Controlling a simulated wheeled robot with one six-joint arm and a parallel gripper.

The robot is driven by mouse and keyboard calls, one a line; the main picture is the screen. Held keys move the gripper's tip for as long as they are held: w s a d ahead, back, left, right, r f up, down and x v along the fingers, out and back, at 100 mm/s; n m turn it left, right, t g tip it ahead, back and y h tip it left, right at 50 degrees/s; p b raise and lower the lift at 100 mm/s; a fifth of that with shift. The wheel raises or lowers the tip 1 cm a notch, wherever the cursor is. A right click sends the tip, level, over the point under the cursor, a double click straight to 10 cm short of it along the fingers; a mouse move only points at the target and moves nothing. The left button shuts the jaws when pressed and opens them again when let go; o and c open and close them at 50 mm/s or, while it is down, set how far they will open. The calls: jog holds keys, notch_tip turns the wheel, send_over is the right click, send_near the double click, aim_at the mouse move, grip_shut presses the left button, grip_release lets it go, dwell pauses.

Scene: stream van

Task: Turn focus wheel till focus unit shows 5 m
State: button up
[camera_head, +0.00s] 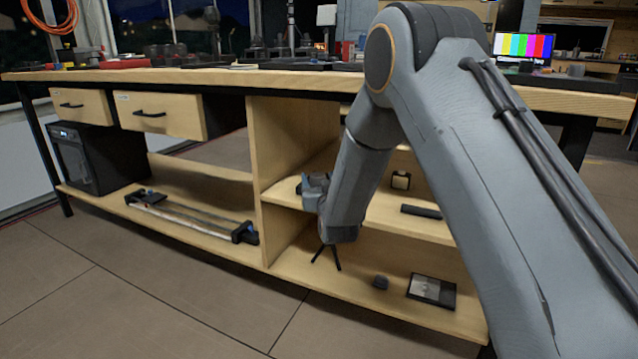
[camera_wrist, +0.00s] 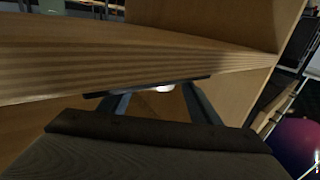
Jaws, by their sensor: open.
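My gripper (camera_head: 327,266) is open, its two thin dark fingers spread in front of the lower shelf opening of the wooden bench. In the wrist view my gripper (camera_wrist: 158,98) points towards a pale wooden board edge, with nothing visible held between its fingers. I cannot pick out the focus wheel or the focus unit with its distance reading in either view. A small dark square device (camera_head: 400,180) stands on the middle shelf, too small to identify. My arm hides part of the shelves and bench top.
The middle shelf (camera_head: 375,212) also holds a dark bar (camera_head: 421,212). A small dark block (camera_head: 380,282) and a framed panel (camera_head: 432,290) lie on the lower shelf. A slider rail (camera_head: 195,218) lies at left. The floor (camera_head: 160,300) in front is clear.

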jog(key=shift+w, duration=0.1)
jog(key=c, duration=1.1)
jog(key=shift+o, duration=0.2)
jog(key=shift+a+h, duration=0.15)
jog(key=shift+h, duration=0.15)
jog(key=shift+a+m+h+p, duration=0.15)
jog(key=shift+m+h+p, duration=0.55)
jog(key=shift+p, duration=0.05)
jog(key=h, duration=0.1)
jog(key=m+h+p, duration=0.1)
jog(key=m+h, duration=0.1)
jog(key=shift+a+t+h+p, duration=0.25)
jog(key=shift+t+h+p, duration=0.05)
jog(key=shift+h+p, duration=0.1)
jog(key=m+g+h+p, duration=0.1)
jog(key=m+h, duration=0.2)
jog(key=h, duration=0.1)
jog(key=shift+a+h, duration=0.15)
jog(key=shift+h, duration=0.15)
jog(key=shift+a+m+g+h, duration=0.1)
jog(key=shift+m+g+h, duration=0.5)
jog(key=shift+m+h, duration=0.6)
jog(key=shift+h, duration=0.4)
